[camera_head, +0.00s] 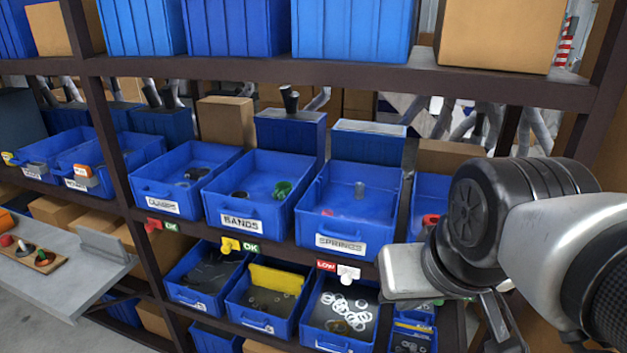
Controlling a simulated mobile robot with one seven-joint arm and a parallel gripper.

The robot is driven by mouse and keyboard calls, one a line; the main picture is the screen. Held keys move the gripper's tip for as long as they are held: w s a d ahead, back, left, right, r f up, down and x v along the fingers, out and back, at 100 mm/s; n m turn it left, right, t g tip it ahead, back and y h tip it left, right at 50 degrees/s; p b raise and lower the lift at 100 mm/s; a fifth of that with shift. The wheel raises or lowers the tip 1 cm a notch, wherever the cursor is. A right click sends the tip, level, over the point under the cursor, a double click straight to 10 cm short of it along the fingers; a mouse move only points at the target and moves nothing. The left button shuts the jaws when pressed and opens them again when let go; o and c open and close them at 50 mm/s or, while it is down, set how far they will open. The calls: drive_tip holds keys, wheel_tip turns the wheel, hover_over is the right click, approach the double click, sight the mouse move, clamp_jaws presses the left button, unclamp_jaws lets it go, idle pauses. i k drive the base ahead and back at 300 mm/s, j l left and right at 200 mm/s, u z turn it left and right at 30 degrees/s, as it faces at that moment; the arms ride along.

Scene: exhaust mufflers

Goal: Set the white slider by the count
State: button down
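The white slider (348,273) sits on the shelf's front edge below the SPRINGS bin (340,242). It stands at the right of its track, with a red LOW label (326,266) showing on its left. The SPRINGS bin holds a grey cylindrical piece (360,189) and a small red piece (328,212); its near inner floor is partly hidden by the front wall. My gripper (440,290) is at the right, apart from the slider. My wrist hides part of it, and its fingertips cannot be made out clearly.
A red slider (153,225) and a yellow slider (230,244) each show OK on their right. The CLAMPS bin (160,206) and BANDS bin (240,224) stand left. Lower bins hold several rings (345,311) and dark parts. A grey table (70,265) juts in at left.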

sight(347, 273)
drive_tip(key=l+u, duration=0.3)
drive_tip(key=k, duration=0.2)
drive_tip(key=k+u, duration=0.1)
drive_tip(key=u, duration=0.3)
drive_tip(key=k+j+u, duration=0.1)
drive_tip(key=u, duration=0.35)
drive_tip(key=k+j+u, duration=0.1)
drive_tip(key=u, duration=0.3)
drive_tip(key=i+j, duration=0.05)
drive_tip(key=j, duration=0.05)
